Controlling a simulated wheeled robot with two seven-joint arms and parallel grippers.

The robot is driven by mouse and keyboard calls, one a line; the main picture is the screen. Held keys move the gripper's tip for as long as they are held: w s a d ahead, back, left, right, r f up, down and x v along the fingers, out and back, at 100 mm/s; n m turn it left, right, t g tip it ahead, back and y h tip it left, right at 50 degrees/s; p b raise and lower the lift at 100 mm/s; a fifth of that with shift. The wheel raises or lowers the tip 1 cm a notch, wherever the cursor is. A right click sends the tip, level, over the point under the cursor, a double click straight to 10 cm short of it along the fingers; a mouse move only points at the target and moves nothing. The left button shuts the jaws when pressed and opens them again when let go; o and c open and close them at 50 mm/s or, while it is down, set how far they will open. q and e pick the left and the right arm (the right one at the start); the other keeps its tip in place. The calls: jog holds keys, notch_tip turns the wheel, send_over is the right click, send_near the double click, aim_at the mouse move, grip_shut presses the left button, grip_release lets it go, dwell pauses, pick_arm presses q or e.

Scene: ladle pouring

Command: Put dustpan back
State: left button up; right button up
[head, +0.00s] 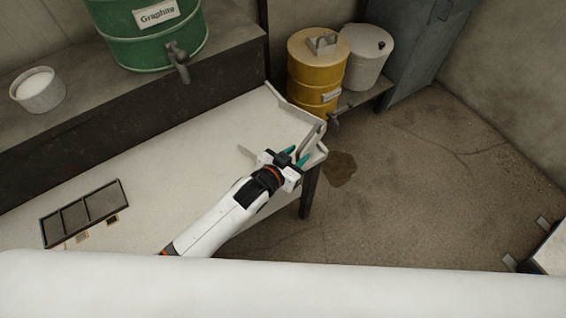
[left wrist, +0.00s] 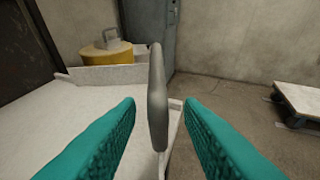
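A grey rounded handle (left wrist: 157,98), which looks like the dustpan's, stands upright at the right end of the white table in the left wrist view. It also shows as a thin grey bar (head: 311,138) beyond the fingers in the head view. The rest of the dustpan cannot be made out clearly. My left gripper (head: 296,156) is open. In the left wrist view its teal fingers (left wrist: 158,140) stand wide apart, one on each side of the handle in the picture, with gaps on both sides. My right gripper is not in view.
The white table (head: 165,165) has a raised rim at its right end and a dark framed tray (head: 85,213) at left. A green graphite drum (head: 150,35) and a white cup (head: 38,90) stand behind. A yellow drum (head: 316,75) stands beyond. The floor (head: 430,190) at right is mostly clear.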

pick_arm(q)
jog(key=v, duration=0.7)
jog(key=shift+s+a+r+p, duration=0.15)
jog(key=shift+s+a+p, duration=0.05)
jog(key=shift+s+p, duration=0.1)
